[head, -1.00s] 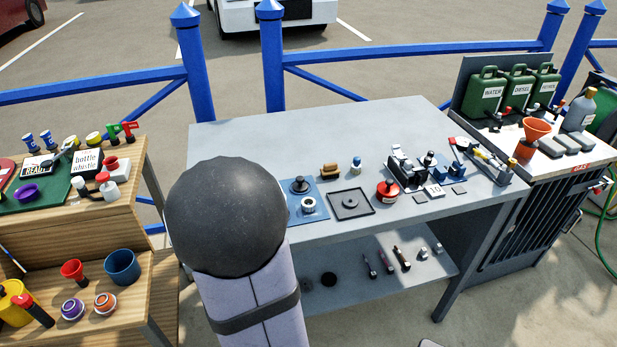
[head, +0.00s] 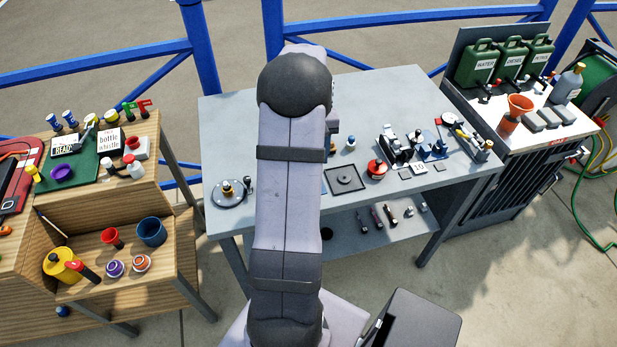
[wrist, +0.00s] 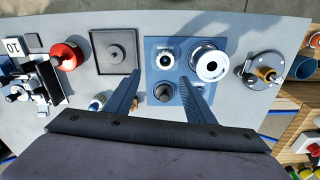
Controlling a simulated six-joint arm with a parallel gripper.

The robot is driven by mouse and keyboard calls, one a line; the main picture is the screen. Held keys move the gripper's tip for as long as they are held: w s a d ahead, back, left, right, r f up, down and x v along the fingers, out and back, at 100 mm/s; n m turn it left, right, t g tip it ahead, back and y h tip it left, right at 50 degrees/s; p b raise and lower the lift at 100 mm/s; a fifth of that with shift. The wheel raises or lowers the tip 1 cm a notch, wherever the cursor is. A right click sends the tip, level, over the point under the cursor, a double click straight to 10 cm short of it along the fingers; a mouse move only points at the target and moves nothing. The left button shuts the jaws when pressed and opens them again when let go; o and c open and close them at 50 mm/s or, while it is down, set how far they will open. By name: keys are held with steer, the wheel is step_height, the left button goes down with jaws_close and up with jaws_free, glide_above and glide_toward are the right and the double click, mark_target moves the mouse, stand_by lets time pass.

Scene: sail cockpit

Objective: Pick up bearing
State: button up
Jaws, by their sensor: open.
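The bearing is most likely the small white ring with a dark centre (wrist: 165,59) on a blue mat (wrist: 150,75), seen in the wrist view. A dark conical knob (wrist: 163,92) sits on the same mat, nearer my gripper. A larger silver flanged ring (wrist: 209,63) stands right of the small ring. My gripper (wrist: 159,77) is open and empty. Its two fingers reach over the mat, with the knob between them and the small ring just past the tips. Height above the mat is hard to judge.
A dark square tray (wrist: 114,52) lies left of the mat, with a red round can (wrist: 66,56) beyond it. A round plate with a brass fitting (wrist: 265,72) is at right. Small blue-and-white and brown items sit close beside the left finger. The grey bench (head: 222,125) is bare at its back left.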

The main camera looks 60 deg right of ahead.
steer(key=shift+s+a+f+n+p, duration=0.1)
steer(key=shift+a+f+n+p, duration=0.15)
steer(key=shift+f+n, duration=0.15)
steer(key=shift+s+a+f+n+p, duration=0.1)
steer(key=shift+f+n+p, duration=0.1)
steer(key=shift+f+n, duration=0.2)
steer(key=shift+a+f+p, duration=0.25)
steer(key=shift+f+p, duration=0.15)
steer(key=shift+p, duration=0.05)
steer(key=f, duration=0.1)
steer(key=f+p, duration=0.1)
steer(key=f, duration=0.1)
steer(key=shift+w+a+f, duration=0.1)
steer(key=shift+a, duration=0.1)
steer(key=shift+f+p, duration=0.35)
steer(key=shift+f, duration=0.25)
steer(key=shift+c, duration=0.4)
steer(key=c, duration=1.1)
